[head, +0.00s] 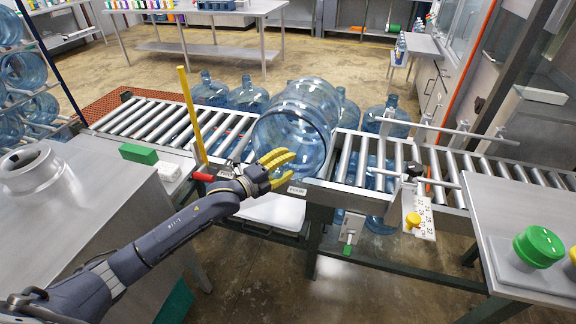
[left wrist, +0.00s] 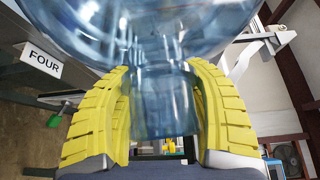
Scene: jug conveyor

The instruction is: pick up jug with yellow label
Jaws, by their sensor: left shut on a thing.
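A large clear blue jug (head: 305,108) lies tilted over the conveyor in the middle of the head view. No yellow label can be made out on it. My left gripper (head: 278,160), with yellow fingers, is at its near lower side. In the left wrist view, the fingers (left wrist: 160,85) stand on both sides of the jug's neck (left wrist: 160,105), shut on it, with the jug's body (left wrist: 160,30) beyond. My right gripper is not in view.
The roller conveyor (head: 490,172) runs left and right, with a yellow post (head: 190,110) left of the jug. Several other jugs (head: 247,95) stand behind.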

